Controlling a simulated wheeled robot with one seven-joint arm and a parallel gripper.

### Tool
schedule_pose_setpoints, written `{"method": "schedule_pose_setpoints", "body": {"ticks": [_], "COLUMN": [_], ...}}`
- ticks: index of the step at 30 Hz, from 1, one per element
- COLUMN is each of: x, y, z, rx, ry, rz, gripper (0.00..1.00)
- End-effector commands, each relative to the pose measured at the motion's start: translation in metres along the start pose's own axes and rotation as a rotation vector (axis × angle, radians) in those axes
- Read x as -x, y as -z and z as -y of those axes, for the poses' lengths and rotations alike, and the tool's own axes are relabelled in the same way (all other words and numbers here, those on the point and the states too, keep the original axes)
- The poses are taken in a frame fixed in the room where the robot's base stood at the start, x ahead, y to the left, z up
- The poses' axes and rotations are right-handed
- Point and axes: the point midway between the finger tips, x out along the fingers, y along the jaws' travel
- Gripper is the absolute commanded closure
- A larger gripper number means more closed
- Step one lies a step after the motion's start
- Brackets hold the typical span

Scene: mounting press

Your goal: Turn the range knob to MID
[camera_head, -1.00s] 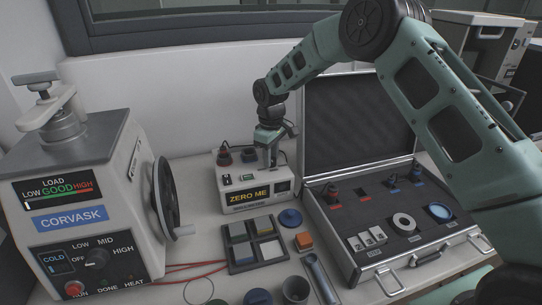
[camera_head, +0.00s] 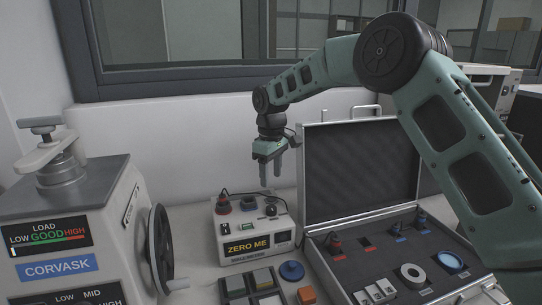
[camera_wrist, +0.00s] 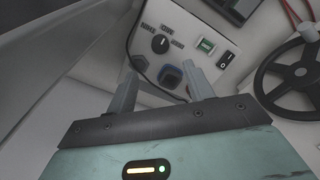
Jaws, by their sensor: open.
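The press (camera_head: 70,225) stands at the left. LOW and MID labels show on its control panel (camera_head: 75,298), but its dial is below the head view's edge. The ZERO ME box (camera_head: 250,230) stands mid-table. The wrist view shows a round black knob (camera_wrist: 160,44) with a white pointer line on a white panel (camera_wrist: 196,22); its small labels are not clearly readable. My gripper (camera_head: 270,181) is open and empty, above the ZERO ME box and apart from it. In the wrist view my gripper's fingers (camera_wrist: 160,70) are spread below the knob.
The press's handwheel (camera_head: 160,250) juts out left of the box. An open case (camera_head: 312,235) with fittings stands at the right, its lid raised behind.

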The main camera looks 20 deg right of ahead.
Motion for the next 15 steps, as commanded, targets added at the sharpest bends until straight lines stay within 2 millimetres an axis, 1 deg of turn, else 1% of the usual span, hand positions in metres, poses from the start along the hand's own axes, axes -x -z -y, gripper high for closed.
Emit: {"method": "schedule_pose_setpoints", "body": {"ticks": [1,3,6,9,12,15], "x": [0.011,0.026,0.044,0.057,0.065,0.069], "y": [0.001,0.001,0.0,0.001,0.0,0.0], "z": [0.0,0.0,0.0,0.0,0.0,0.0], "rx": [0.0,0.001,0.001,0.001,0.001,0.001], "ry": [-0.003,-0.003,-0.001,-0.001,0.0,0.0], "rz": [-0.004,-0.004,-0.003,-0.002,-0.001,-0.001], "gripper": [0.48,0.48,0.48,0.48,0.48,0.48]}}
